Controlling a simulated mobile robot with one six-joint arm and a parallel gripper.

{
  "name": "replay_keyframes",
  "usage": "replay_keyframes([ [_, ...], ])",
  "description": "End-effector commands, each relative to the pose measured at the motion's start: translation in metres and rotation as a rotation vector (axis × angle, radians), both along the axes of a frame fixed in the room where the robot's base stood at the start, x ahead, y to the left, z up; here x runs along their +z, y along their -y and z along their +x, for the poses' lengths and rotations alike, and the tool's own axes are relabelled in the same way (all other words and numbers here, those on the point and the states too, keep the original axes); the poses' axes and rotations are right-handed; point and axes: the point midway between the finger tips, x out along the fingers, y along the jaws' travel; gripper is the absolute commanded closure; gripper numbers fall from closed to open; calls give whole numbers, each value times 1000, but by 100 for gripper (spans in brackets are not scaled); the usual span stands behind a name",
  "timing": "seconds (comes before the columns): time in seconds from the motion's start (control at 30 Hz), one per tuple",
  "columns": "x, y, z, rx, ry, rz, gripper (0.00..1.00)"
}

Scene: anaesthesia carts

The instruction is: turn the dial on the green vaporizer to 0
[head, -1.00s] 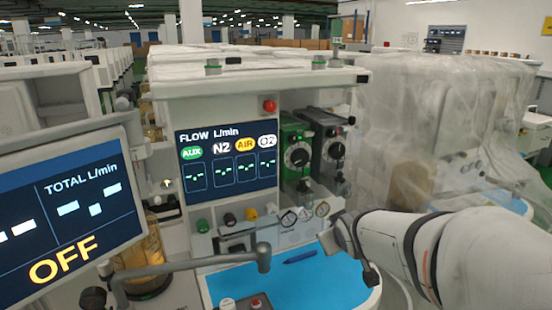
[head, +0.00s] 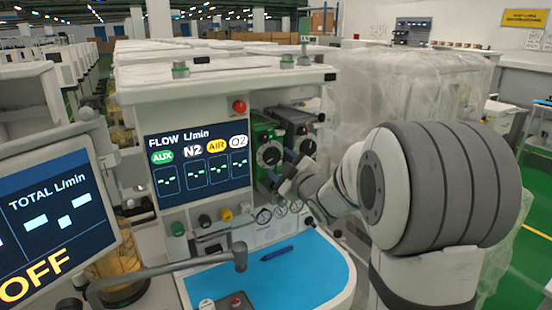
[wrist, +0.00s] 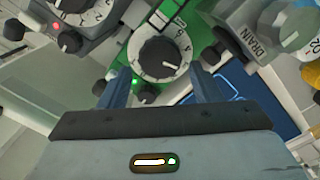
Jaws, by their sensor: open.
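The green vaporizer (head: 261,134) is mounted on the front of the anaesthesia machine, right of the flow screen. Its dial (head: 269,155) has a black knob and a white numbered ring. In the wrist view the dial (wrist: 160,57) faces the camera, upside down, with the digit 4 readable; I cannot tell its exact setting. My gripper (wrist: 157,88) is open, with one finger left and one right of the dial's lower part in the picture. I cannot tell whether either finger touches it. In the head view my arm reaches in from the right.
A second, grey vaporizer (wrist: 82,20) stands beside the green one. A DRAIN fitting (wrist: 258,38) is close on the other side in the wrist view. A blue worktop (head: 310,275) with a pen (head: 277,253) lies below. Plastic-wrapped equipment (head: 385,80) stands to the right.

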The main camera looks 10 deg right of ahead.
Motion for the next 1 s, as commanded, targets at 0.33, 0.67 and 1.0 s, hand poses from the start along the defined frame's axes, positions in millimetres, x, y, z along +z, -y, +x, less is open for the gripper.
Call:
replay_keyframes([
  [0.33,0,-9,31,-1,-2,1,42],
  [0.67,0,-9,31,-2,-1,1,51],
  [1.0,0,-9,31,-1,-2,2,74],
])
